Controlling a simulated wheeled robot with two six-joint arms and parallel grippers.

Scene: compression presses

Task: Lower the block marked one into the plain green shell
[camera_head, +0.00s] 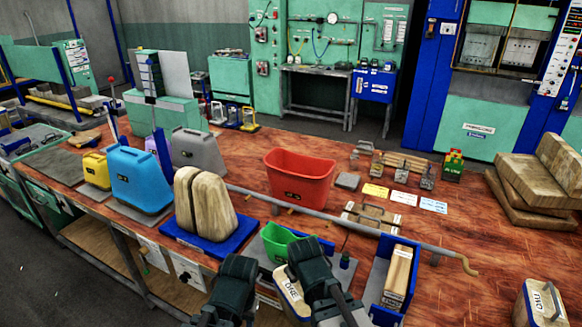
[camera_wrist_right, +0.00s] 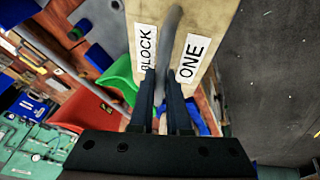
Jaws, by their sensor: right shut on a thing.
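The block marked one (camera_head: 291,299) is a pale wooden block with a blue edge and an "ONE" label. In the right wrist view the block (camera_wrist_right: 205,32) fills the top, with its grey handle between the fingers of my right gripper (camera_wrist_right: 163,85). In the head view my right gripper (camera_head: 308,250) is just right of the block and partly covers it. The green shell (camera_head: 277,240) stands open-topped on the bench behind the block; it also shows in the wrist view (camera_wrist_right: 121,80). My left gripper (camera_head: 237,268) is left of the block; its fingers are not clear.
A blue stand with a wooden block (camera_head: 397,276) is to the right of the green shell. A tan two-part form on a blue base (camera_head: 203,205) is to its left. A red bin (camera_head: 300,177) and a long grey bar (camera_head: 340,220) lie behind. Bare bench shows farther right.

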